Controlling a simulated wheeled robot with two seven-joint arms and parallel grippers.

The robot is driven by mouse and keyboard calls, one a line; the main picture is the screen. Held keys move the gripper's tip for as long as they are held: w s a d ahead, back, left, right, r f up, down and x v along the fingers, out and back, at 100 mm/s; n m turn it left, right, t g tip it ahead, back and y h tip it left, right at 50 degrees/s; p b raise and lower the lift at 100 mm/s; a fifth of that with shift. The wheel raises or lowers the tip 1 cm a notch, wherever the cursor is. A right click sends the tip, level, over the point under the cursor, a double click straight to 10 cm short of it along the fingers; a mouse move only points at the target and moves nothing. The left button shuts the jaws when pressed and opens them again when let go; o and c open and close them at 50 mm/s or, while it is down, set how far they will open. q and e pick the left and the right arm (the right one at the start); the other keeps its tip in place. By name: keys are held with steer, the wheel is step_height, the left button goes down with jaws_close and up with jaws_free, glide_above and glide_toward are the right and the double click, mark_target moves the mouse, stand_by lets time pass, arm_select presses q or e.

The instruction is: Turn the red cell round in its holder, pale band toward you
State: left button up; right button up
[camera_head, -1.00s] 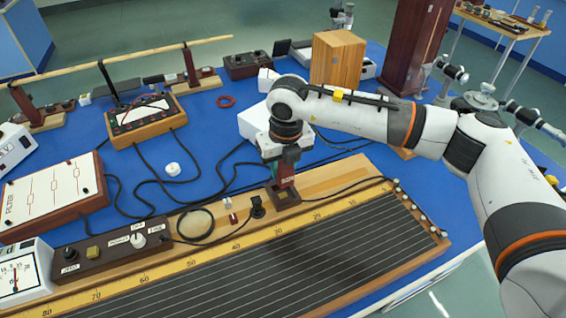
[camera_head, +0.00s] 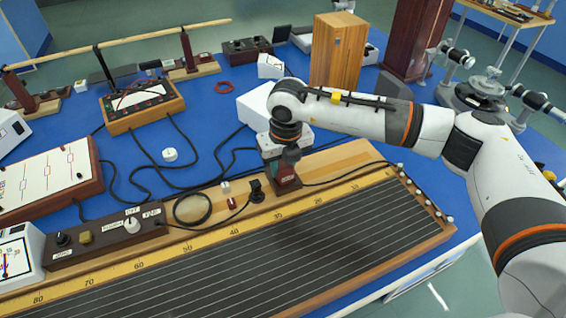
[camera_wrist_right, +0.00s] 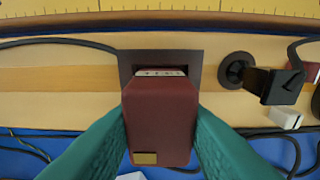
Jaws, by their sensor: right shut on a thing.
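The red cell (camera_wrist_right: 160,115) is a dark red block with a small gold patch on its end. It also shows in the head view (camera_head: 285,172), upright at the dark holder (camera_head: 287,190) on the wooden board. My right gripper (camera_wrist_right: 160,135) is shut on it, one teal finger on each side. In the right wrist view a pale strip with dark marks (camera_wrist_right: 161,72) shows on the cell's scale side, by the holder's opening (camera_wrist_right: 196,62). I cannot tell how deep the cell sits. My left gripper is not in view.
A black plug (camera_wrist_right: 275,85) and its cable lie close beside the holder. The yellow scale (camera_head: 210,243) and dark strings run along the board's near side. A white box (camera_head: 258,105) and a wooden box (camera_head: 338,50) stand behind my right arm.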

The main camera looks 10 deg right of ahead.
steer(key=o, duration=1.1)
steer(key=shift+o, duration=0.2)
step_height(320, 180, up, 12)
steer(key=s+b, duration=0.1)
steer(key=shift+s+d, duration=0.15)
steer(key=shift+s, duration=0.05)
